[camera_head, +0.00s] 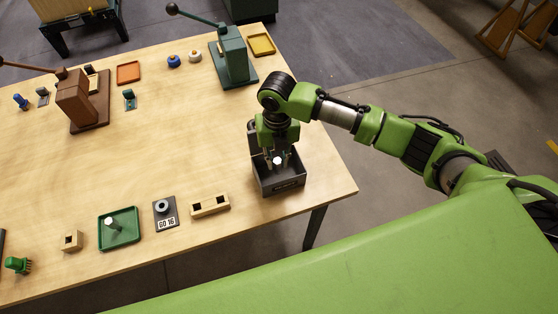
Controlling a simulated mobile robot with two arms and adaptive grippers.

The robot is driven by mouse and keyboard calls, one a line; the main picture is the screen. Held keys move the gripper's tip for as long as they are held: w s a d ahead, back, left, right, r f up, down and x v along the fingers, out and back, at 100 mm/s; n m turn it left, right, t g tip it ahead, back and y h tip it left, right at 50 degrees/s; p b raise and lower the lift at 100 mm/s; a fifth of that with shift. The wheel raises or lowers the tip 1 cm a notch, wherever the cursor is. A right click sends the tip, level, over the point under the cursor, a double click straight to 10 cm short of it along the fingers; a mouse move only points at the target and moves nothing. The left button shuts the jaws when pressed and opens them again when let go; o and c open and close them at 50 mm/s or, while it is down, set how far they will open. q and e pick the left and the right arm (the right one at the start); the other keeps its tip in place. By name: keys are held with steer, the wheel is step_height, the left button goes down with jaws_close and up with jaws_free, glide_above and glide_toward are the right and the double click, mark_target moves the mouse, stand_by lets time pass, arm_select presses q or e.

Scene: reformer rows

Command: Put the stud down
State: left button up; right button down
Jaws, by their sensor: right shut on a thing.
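A pale stud (278,160) shows between the fingers of my right gripper (279,161), which is shut on it. The gripper points down into a dark grey open bin (281,186) at the table's right end. Whether the stud touches the bin floor cannot be told. Another pale, stud-like piece (111,223) stands in a green tray (120,239) at the front left. My left gripper is not in view.
On the wooden table (190,140) stand a gauge block marked "GO 16" (166,213), a wooden block with holes (210,206), a green press (233,56) and a brown press (80,100). An orange tray (128,73) and a yellow tray (261,45) lie behind. The table's middle is clear.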

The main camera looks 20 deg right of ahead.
steer(key=shift+w+d+f, duration=0.15)
steer(key=shift+w+f, duration=0.15)
steer(key=shift+f, duration=0.1)
steer(key=f, duration=0.4)
steer(key=shift+w+d+p, duration=0.25)
steer(key=shift+w+p, duration=0.1)
steer(key=shift+p, duration=0.05)
steer(key=shift+f, duration=0.15)
steer(key=shift+f, duration=0.15)
steer(key=c, duration=1.9)
jaws_free()
